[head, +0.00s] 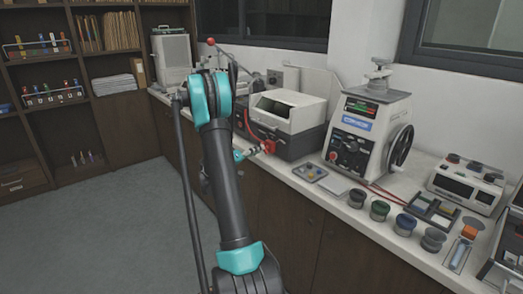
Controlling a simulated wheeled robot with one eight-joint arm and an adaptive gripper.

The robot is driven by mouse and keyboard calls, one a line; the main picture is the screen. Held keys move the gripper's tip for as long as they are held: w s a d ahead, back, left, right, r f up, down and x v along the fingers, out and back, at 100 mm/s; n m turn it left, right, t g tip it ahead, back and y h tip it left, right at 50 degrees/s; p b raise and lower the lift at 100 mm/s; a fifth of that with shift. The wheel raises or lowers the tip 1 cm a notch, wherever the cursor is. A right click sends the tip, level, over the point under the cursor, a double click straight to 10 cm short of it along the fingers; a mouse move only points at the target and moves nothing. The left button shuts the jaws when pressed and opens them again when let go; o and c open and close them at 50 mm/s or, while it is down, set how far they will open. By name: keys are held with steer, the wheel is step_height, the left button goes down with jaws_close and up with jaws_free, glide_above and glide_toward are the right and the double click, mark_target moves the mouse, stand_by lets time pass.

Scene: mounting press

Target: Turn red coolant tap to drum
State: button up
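A red tap-like fitting (268,147) is at the counter's front edge, below the grey-white boxy machine (287,112). A red hose (248,124) runs down the machine's left side towards it. A small teal and dark piece, seemingly the end of my arm with my gripper (252,151), shows right beside the fitting on its left. My upper arm covers most of this area, and the fingers are too small to make out. I cannot tell whether they touch the red fitting. The tap's setting and any drum marking are not readable.
A press with a black handwheel (399,148) stands right of the machine. Several small dark pots (379,209) and a sample tray (432,210) line the counter's front. A lever with a red ball (211,41) rises behind my arm. The floor (110,215) at left is clear.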

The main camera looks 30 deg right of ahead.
steer(key=shift+w+d, duration=0.1)
steer(key=shift+d, duration=1.45)
jaws_close()
